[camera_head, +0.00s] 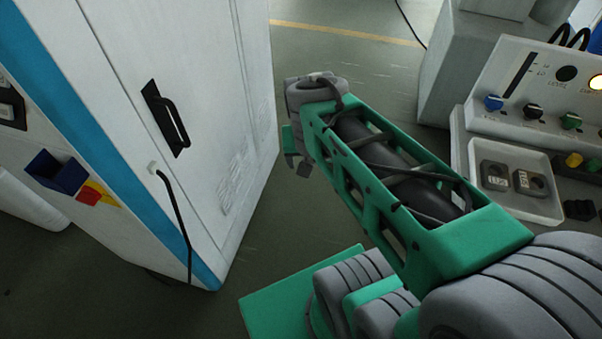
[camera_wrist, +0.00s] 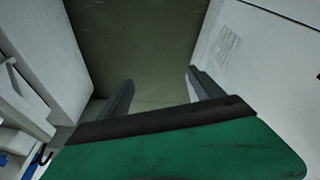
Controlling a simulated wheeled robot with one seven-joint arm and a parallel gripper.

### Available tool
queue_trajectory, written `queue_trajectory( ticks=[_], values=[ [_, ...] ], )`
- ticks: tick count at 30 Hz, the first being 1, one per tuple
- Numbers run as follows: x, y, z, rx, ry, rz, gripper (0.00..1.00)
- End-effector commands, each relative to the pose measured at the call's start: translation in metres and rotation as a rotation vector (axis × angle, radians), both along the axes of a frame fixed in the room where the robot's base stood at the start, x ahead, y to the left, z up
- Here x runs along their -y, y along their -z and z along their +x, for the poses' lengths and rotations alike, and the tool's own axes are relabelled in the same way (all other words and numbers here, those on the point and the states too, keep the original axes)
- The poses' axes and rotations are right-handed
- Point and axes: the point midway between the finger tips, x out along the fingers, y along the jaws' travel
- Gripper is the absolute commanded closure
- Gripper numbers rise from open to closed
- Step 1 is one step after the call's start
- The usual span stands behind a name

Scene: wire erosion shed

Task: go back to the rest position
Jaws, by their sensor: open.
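My gripper (camera_wrist: 160,80) is open in the wrist view, its two dark fingers apart with bare floor between and beyond them. Nothing is held between the fingers. In the head view my gripper (camera_head: 297,164) is partly hidden behind the far end of my green and grey arm. It hangs over the floor, to the right of the white cabinet and left of the control panel. My arm reaches from the lower right toward the upper middle.
A white cabinet (camera_head: 180,60) with a black handle (camera_head: 166,118) and blue edge stands left. A control panel (camera_head: 540,85) with knobs and a grey tray (camera_head: 515,208) holding two dark blocks are close to my arm on the right. Floor (camera_head: 340,60) is clear between them.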

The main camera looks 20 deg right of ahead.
Motion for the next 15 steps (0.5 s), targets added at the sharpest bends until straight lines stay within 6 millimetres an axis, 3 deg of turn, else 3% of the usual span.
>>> queue_trajectory(
  ticks=[1, 4, 6, 12, 15],
  values=[
    [-0.033, 0.000, -0.007, -0.008, -0.159, 0.028, 0.24],
    [-0.071, 0.002, -0.020, -0.027, -0.359, 0.062, 0.24],
    [-0.079, 0.002, -0.024, -0.032, -0.408, 0.069, 0.24],
    [-0.079, 0.002, -0.024, -0.033, -0.407, 0.069, 0.24],
    [-0.079, -0.019, -0.022, -0.021, -0.405, 0.066, 0.24]
  ],
)
